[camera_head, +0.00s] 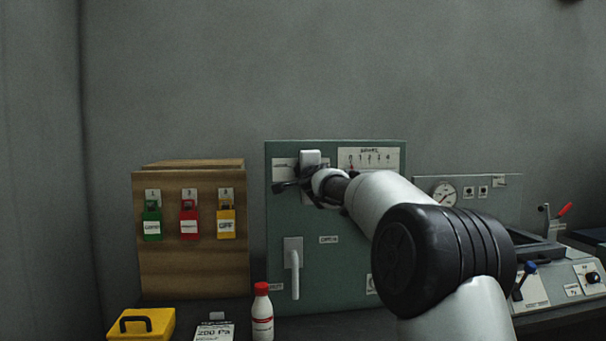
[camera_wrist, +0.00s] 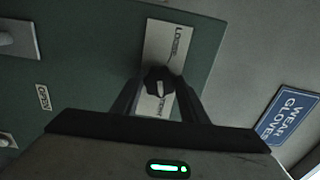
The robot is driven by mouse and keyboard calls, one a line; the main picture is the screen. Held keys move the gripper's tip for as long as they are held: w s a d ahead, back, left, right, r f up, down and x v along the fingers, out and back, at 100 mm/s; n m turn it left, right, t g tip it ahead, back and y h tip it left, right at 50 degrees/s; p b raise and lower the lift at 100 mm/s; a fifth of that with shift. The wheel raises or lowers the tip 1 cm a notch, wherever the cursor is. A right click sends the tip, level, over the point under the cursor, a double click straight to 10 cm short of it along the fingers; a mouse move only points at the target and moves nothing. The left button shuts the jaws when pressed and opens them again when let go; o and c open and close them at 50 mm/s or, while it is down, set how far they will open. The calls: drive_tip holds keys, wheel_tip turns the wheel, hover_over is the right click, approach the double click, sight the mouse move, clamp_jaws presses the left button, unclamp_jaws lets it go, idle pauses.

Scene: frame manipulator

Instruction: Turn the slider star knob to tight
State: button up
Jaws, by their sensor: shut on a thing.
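The star knob (camera_wrist: 158,82) is a dark knob with a pale pointer mark, set on a white label plate (camera_wrist: 166,42). The plate reads "LOOSE" at one end and a partly hidden word, seemingly "TIGHT", at the other. The pointer aims toward the partly hidden word, near my gripper. My gripper (camera_wrist: 157,98) has its two fingers around the knob and is shut on it. In the head view my gripper (camera_head: 298,183) is at the upper left of the green panel (camera_head: 340,262), and it and my arm hide the knob there.
A white lever handle (camera_head: 294,273) stands out lower on the green panel. A wooden board (camera_head: 165,265) with colored padlocks stands to the left. A red-capped bottle (camera_head: 262,318) and a yellow case (camera_head: 135,325) stand in front. A gauge panel (camera_head: 500,205) is at right.

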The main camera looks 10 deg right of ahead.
drive_tip(key=shift+m, duration=0.3)
idle(0.4)
drive_tip(key=o, duration=1)
drive_tip(key=shift+o, duration=0.2)
drive_tip(key=shift+s, duration=0.1)
